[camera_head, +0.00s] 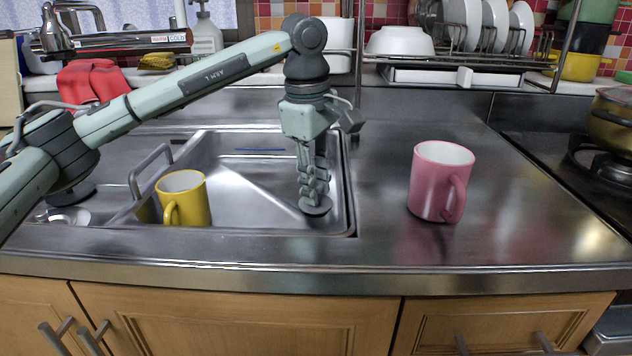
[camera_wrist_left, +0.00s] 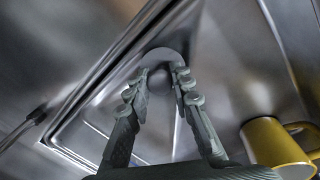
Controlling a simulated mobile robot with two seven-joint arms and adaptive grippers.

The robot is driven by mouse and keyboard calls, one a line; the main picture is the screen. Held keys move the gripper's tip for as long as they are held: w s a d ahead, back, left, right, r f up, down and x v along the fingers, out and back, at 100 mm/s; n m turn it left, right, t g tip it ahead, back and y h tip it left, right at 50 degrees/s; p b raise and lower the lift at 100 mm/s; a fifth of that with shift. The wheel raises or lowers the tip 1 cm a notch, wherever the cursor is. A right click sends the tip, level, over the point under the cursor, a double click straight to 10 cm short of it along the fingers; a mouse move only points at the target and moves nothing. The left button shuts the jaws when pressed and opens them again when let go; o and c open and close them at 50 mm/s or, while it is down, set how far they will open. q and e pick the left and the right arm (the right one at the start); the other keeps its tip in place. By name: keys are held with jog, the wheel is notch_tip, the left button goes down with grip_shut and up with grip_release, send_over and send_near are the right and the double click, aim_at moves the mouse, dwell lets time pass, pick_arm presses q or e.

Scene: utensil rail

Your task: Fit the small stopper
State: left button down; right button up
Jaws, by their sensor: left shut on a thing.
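My left gripper (camera_head: 314,188) points straight down over the right part of the steel sink (camera_head: 240,228). It is shut on a small grey round stopper (camera_head: 316,207), whose flat disc shows just below the fingertips. In the left wrist view the stopper (camera_wrist_left: 162,54) sits at the tips of the two fingers (camera_wrist_left: 164,75), with its grip part between them. I cannot tell whether the disc touches the sink floor. No drain opening is clear to see; the gripper and stopper may hide it. My right gripper is not in view.
A yellow mug (camera_head: 184,199) stands at the sink's left side, near a steel handle (camera_head: 150,170). A pink mug (camera_head: 440,181) stands on the counter to the right. A dark disc and a pale round piece (camera_head: 68,215) lie at the left.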

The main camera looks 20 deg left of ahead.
pick_arm(q)
jog(key=shift+f+b, duration=0.35)
jog(key=shift+f, duration=0.2)
jog(key=c, duration=1.3)
grip_release()
jog(key=shift+o, duration=0.2)
jog(key=shift+r, duration=0.1)
notch_tip(320, 180, up, 12)
jog(key=s, duration=0.1)
jog(key=shift+s+a, duration=0.15)
jog(key=shift+a, duration=0.05)
